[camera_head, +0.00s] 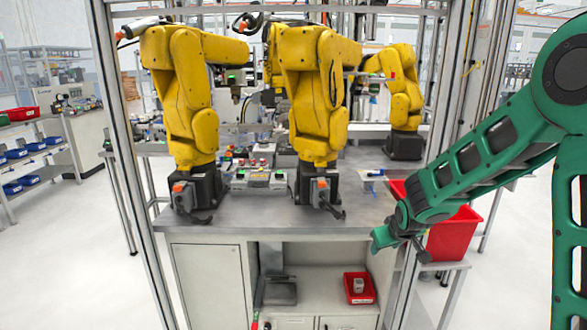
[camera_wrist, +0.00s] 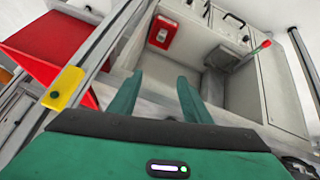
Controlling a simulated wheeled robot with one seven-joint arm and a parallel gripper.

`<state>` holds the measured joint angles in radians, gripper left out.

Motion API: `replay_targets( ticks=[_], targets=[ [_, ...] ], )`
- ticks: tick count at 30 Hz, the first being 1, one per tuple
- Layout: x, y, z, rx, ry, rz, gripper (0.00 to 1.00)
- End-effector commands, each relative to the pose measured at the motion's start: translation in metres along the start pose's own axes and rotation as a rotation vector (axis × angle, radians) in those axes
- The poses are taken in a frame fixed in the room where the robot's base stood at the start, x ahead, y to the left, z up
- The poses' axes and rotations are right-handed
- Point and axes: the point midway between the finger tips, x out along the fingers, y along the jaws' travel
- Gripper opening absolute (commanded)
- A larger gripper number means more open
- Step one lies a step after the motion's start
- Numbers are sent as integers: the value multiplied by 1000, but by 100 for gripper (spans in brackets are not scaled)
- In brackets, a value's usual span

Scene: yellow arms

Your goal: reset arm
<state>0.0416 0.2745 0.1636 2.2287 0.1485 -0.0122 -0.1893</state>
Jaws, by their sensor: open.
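My green arm reaches in from the right in the head view. My gripper (camera_head: 400,240) is in front of the right side of the workstation, near its frame post and the large red bin. In the wrist view my gripper (camera_wrist: 160,88) shows two green fingers spread apart with nothing between them. Beyond the fingers is the open shelf of the cabinet. The fingertips are partly hard to make out in the head view.
A workstation table (camera_head: 260,220) carries several yellow robot arms (camera_head: 318,90). A large red bin (camera_head: 452,235) stands close by my gripper at right. A small red tray (camera_head: 359,288) sits on the lower shelf. The floor at left (camera_head: 90,270) is clear.

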Motion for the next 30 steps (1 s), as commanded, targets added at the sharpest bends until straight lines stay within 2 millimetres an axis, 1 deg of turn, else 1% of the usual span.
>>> replay_targets(
  ticks=[1,3,8,12,15,18,25,26,27,29,30],
  targets=[
    [-21,3,4,15,-10,1,44],
    [-45,6,13,35,-33,-3,44],
    [-98,8,38,88,-85,-13,44],
    [-143,8,66,135,-130,-26,44],
    [-172,6,87,167,-161,-36,44],
    [-196,3,107,196,-188,-48,44],
    [-241,-7,151,252,-243,-75,44],
    [-243,1,160,281,-268,-63,44],
    [-247,15,176,327,-309,-41,44],
    [-255,32,198,392,-365,-15,44],
    [-262,40,214,436,-403,-1,44]
  ],
)
